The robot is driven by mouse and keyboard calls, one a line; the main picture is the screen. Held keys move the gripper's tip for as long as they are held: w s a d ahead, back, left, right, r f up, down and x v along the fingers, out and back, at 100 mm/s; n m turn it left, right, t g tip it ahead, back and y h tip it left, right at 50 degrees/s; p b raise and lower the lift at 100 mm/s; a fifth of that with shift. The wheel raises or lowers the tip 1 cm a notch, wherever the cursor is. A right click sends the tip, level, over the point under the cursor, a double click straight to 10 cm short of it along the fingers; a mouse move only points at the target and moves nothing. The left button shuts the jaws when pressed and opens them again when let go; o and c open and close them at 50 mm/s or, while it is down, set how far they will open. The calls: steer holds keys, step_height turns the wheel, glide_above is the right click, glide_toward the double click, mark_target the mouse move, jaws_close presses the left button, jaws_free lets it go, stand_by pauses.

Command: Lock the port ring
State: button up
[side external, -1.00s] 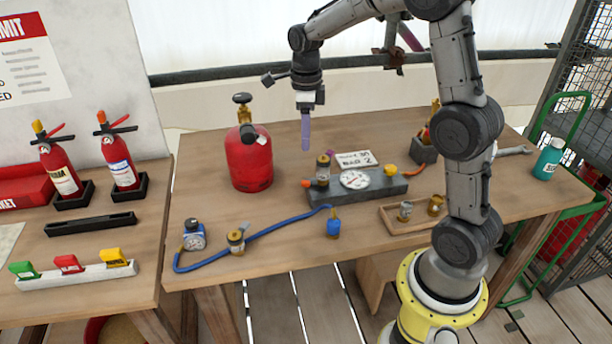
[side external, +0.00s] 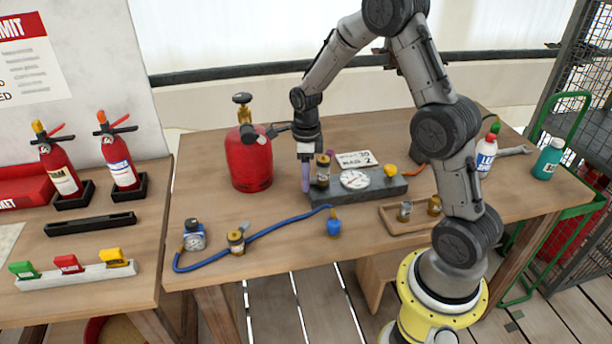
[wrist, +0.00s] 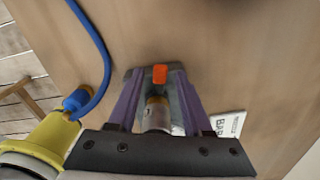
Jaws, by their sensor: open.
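A dark grey block (side external: 385,189) with a round white gauge (side external: 354,180) lies on the wooden bench. At its left end stands a brass-and-grey port cylinder (side external: 323,166), also seen in the wrist view (wrist: 157,115). An orange tab (wrist: 160,74) sticks out at that end of the block; in the side view my fingers mostly hide it. I cannot tell which part is the port ring. My gripper (side external: 306,186) points down at the block's left end, its purple fingers open. In the wrist view the fingers (wrist: 158,84) stand either side of the tab and cylinder; contact is unclear.
A red tank (side external: 249,163) stands left of my gripper. A blue hose (side external: 270,232) with a blue-and-brass end (side external: 334,224) lies in front. A label card (side external: 356,159) stands behind the block; a wooden tray (side external: 400,222) is at front right.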

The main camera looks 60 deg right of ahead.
mark_target(320, 198)
jaws_close()
steer(key=shift+n, duration=0.3)
steer(key=n, duration=0.1)
steer(key=s+a+n, duration=0.1)
steer(key=n, duration=0.1)
steer(key=shift+a, duration=0.1)
steer(key=n, duration=0.2)
steer(key=s+n, duration=0.1)
steer(key=n, duration=0.1)
steer(key=shift+a+r, duration=0.1)
steer(key=shift+a, duration=0.25)
steer(key=n, duration=0.1)
steer(key=s+n, duration=0.1)
steer(key=n, duration=0.2)
steer(key=shift+s+a+n, duration=0.15)
steer(key=shift+s+n, duration=0.15)
steer(key=shift+s, duration=0.05)
steer(key=shift+s+n, duration=0.35)
steer(key=shift+n, duration=0.55)
steer(key=shift+s+n, duration=0.3)
steer(key=shift+n, duration=0.6)
steer(key=shift+s, duration=0.1)
